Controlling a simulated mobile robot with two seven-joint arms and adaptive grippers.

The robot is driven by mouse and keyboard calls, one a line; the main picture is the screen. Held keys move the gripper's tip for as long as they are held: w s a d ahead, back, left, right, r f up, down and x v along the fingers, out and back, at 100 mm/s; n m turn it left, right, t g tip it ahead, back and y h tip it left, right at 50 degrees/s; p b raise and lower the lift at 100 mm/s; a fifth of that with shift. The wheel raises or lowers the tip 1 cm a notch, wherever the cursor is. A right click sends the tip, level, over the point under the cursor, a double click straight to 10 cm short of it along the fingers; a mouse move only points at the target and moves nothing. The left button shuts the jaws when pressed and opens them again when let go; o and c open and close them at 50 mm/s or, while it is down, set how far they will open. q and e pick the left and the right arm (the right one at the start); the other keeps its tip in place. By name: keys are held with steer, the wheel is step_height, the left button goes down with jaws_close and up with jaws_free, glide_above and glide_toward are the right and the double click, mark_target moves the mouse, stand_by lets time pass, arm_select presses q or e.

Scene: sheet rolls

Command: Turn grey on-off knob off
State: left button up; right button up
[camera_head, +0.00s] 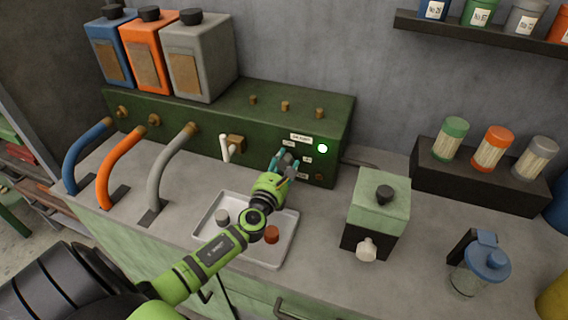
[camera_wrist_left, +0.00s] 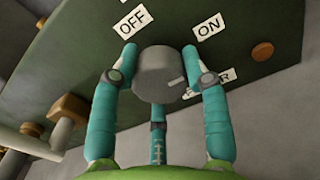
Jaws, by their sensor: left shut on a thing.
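The grey on-off knob (camera_wrist_left: 159,75) sits on the front of the green machine panel (camera_head: 250,125), between the OFF label (camera_wrist_left: 132,22) and the ON label (camera_wrist_left: 208,27) in the left wrist view. A pale mark on the knob's face points to its lower right, roughly below the ON label. My left gripper (camera_head: 286,166) has its teal fingers (camera_wrist_left: 160,85) shut around the knob's sides. In the head view the fingers largely hide the knob. A green light (camera_head: 322,148) is lit on the panel. My right gripper is not in view.
A white tray (camera_head: 208,249) with a few small pieces lies under my left arm. A white-handled lever (camera_head: 226,148) and blue, orange and grey hoses (camera_head: 160,180) stand left of the knob. A green-topped box (camera_head: 381,205) and a blue-lidded jar (camera_head: 486,258) stand to the right.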

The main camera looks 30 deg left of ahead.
arm_select(q)
steer(key=shift+n, duration=0.3)
steer(key=n+b, duration=0.1)
steer(key=n, duration=0.2)
steer(key=shift+f+n+b, duration=0.1)
steer(key=shift+n+b, duration=0.25)
steer(key=shift+n, duration=0.05)
steer(key=n+b, duration=0.1)
steer(key=n, duration=0.3)
steer(key=shift+n, duration=0.3)
steer(key=n+b, duration=0.1)
steer(key=n, duration=0.3)
steer(key=shift+n, duration=2.4)
steer(key=o, duration=1.2)
steer(key=shift+c, duration=0.2)
steer(key=v, duration=1.2)
